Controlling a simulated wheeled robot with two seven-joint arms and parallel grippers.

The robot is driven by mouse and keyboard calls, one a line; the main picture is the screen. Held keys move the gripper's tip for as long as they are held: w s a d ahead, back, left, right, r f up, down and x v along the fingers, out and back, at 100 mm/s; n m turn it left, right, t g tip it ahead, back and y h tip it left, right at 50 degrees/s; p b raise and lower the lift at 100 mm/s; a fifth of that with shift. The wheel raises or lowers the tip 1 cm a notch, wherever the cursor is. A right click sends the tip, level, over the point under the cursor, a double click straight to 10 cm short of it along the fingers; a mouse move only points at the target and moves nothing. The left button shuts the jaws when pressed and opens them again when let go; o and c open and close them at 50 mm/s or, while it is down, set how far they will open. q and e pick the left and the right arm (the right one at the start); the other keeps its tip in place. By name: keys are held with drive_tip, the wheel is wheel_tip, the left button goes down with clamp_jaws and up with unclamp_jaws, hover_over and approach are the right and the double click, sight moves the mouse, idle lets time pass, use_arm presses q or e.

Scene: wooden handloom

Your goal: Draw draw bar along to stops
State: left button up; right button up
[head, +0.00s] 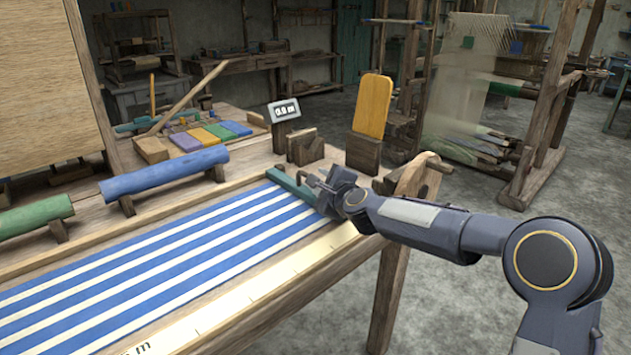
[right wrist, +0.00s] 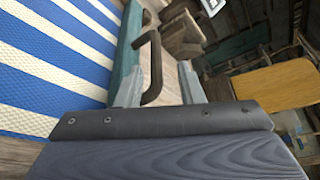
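The teal draw bar (head: 288,184) lies across the right end of the blue-and-white striped cloth (head: 170,245) on the loom table. In the right wrist view the bar (right wrist: 129,38) runs along the cloth's edge and carries a dark bracket-shaped handle (right wrist: 156,70). My right gripper (head: 322,187) is at the bar's near part. In its wrist view the gripper's two pale fingers (right wrist: 160,84) stand apart on either side of the handle, with a visible gap to the right finger. My left gripper is not in view. I cannot make out the stops.
A pale measuring strip (head: 250,290) runs along the table's front edge. Behind the bar stand a small display (head: 284,111), a notched wooden block (head: 305,147) and an upright yellow board (head: 372,106). A blue roller (head: 165,172) and green roller (head: 36,217) lie beyond the cloth.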

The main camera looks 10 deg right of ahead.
drive_tip(key=shift+v, duration=1.6)
drive_tip(key=shift+s+d+r, duration=0.1)
drive_tip(key=shift+s+r, duration=0.1)
drive_tip(key=shift+s, duration=0.05)
drive_tip(key=s+n, duration=0.2)
drive_tip(key=s, duration=0.1)
drive_tip(key=s+d+r+n+g, duration=0.1)
drive_tip(key=s+n, duration=0.1)
drive_tip(key=s, duration=0.1)
drive_tip(key=s+d+n+g+y, duration=0.1)
drive_tip(key=s+n, duration=0.1)
drive_tip(key=s, duration=0.1)
drive_tip(key=shift+s+d+r+n, duration=0.15)
drive_tip(key=shift+s+r+n, duration=0.2)
drive_tip(key=shift+n, duration=0.05)
drive_tip(key=s+d+f+n+g+h, duration=0.15)
drive_tip(key=s+f+n, duration=0.3)
drive_tip(key=s, duration=0.75)
drive_tip(key=s+d+f+n+g, duration=0.3)
drive_tip(key=s+f+n, duration=0.15)
drive_tip(key=s, duration=0.65)
drive_tip(key=s+d+f+n+g, duration=0.3)
drive_tip(key=s+f+n, duration=0.15)
drive_tip(key=s, duration=0.75)
wheel_tip(320, 180, up, 22)
drive_tip(key=p, duration=2.1)
drive_tip(key=shift+w+f+m+p, duration=0.2)
drive_tip(key=shift+w+m+p, duration=0.15)
drive_tip(key=shift+m, duration=0.1)
